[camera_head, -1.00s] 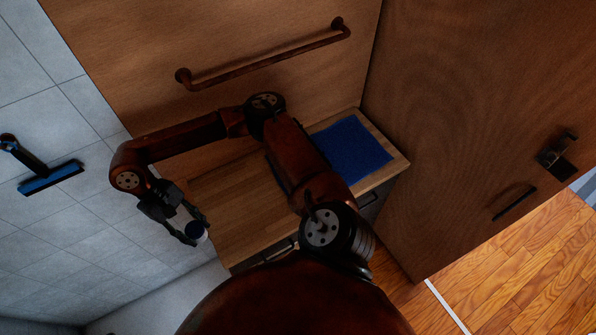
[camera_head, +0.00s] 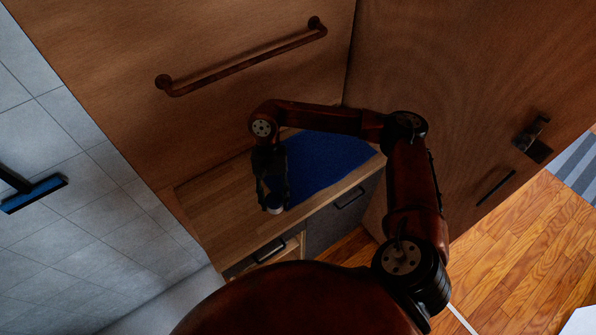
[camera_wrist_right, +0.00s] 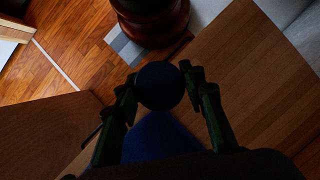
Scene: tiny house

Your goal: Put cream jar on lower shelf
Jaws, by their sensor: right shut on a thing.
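The cream jar (camera_head: 274,209) is small and pale with a dark blue top. It is between the fingers of my right gripper (camera_head: 272,197), which is shut on it. In the head view they are over the front part of the wooden cabinet top; I cannot tell the exact height. In the right wrist view the jar shows as a round dark blue lid (camera_wrist_right: 161,86) between both fingers. A light wood opening (camera_head: 292,250) shows low in the cabinet front, partly hidden by my body; I cannot tell if it is the lower shelf. My left gripper is out of view.
The wooden cabinet top (camera_head: 215,213) bears a blue mat (camera_head: 325,160). Drawer fronts with dark handles (camera_head: 350,198) face me. A wooden wall with a towel bar (camera_head: 240,66) rises behind, and a wooden door (camera_head: 460,80) stands at right. A blue squeegee (camera_head: 35,192) is at left.

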